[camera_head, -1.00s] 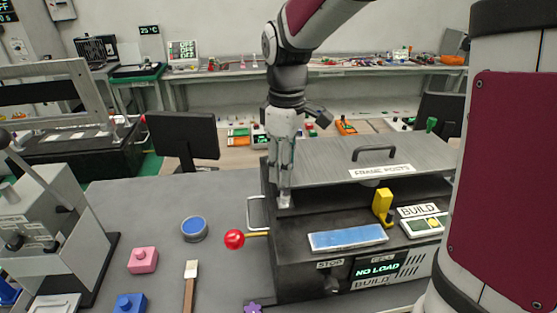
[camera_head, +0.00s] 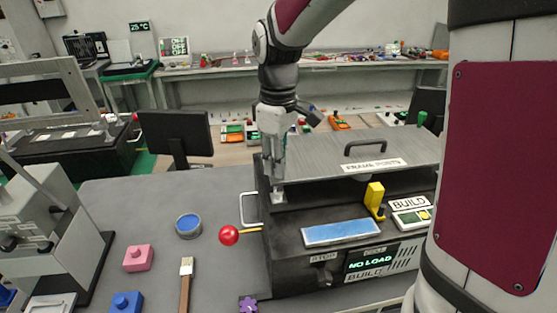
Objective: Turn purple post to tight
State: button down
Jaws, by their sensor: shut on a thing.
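The dark machine labelled "FRAME POSTS" (camera_head: 375,165) stands on the grey table, with a ribbed grey top plate. My gripper (camera_head: 278,192) points down at the left end of the machine's shelf, in front of the top plate. It is shut on a small pale part (camera_head: 278,199) there, mostly hidden by the fingers. No purple colour shows on it, so I cannot tell whether it is the purple post. A small purple star-shaped piece (camera_head: 248,304) shows at the bottom edge, left of the machine's front. The machine's display (camera_head: 370,264) reads "NO LOAD".
A red ball-ended lever (camera_head: 229,235) and a metal handle (camera_head: 249,209) stick out at the machine's left side. A yellow block (camera_head: 375,198) and blue strip (camera_head: 340,232) are on its front. A blue-topped tin (camera_head: 188,226), pink block (camera_head: 138,258) and brush (camera_head: 186,285) lie left.

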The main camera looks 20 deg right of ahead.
jog(key=m+p, duration=0.1)
jog(key=m, duration=0.3)
jog(key=shift+p, duration=0.3)
jog(key=m+p, duration=0.1)
jog(key=m, duration=0.3)
jog(key=shift+m+p, duration=0.3)
jog(key=shift+m, duration=0.1)
jog(key=m+p, duration=0.1)
jog(key=m, duration=0.3)
jog(key=shift+d+m+p, duration=0.1)
jog(key=shift+m+p, duration=0.65)
jog(key=shift+m, duration=1.35)
jog(key=c, duration=1.5)
grip_release()
jog(key=shift+o, duration=0.2)
jog(key=shift+r, duration=0.1)
